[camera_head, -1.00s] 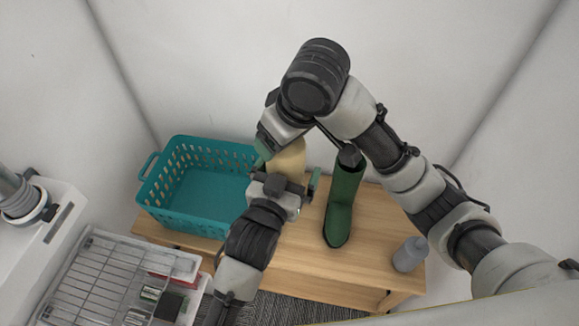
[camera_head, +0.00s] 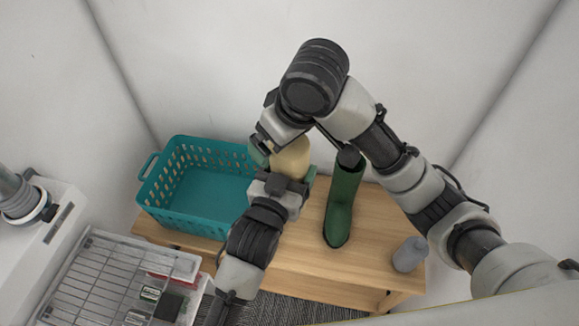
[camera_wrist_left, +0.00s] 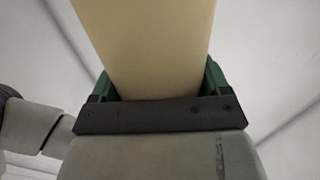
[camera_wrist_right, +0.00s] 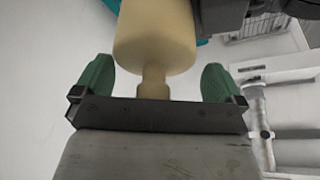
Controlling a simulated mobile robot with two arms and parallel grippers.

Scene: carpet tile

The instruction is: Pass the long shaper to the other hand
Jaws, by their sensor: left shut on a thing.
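The long shaper (camera_head: 290,160) is beige and hangs in the air above the bench, between my two grippers. My left gripper (camera_head: 283,180) is shut on its body from below. In the left wrist view the shaper (camera_wrist_left: 148,45) fills the space between the green fingers (camera_wrist_left: 155,85). My right gripper (camera_head: 280,147) is at the shaper's upper end. In the right wrist view its green fingers (camera_wrist_right: 160,80) are open, with a gap on both sides of the shaper's narrow neck (camera_wrist_right: 153,82). The wider body (camera_wrist_right: 155,40) lies beyond.
A teal basket (camera_head: 155,205) stands on the left of the wooden bench (camera_head: 300,255). A green boot (camera_head: 342,205) and a grey bottle (camera_head: 409,254) stand to the right. A wire rack (camera_head: 95,270) is at lower left. Walls are close behind.

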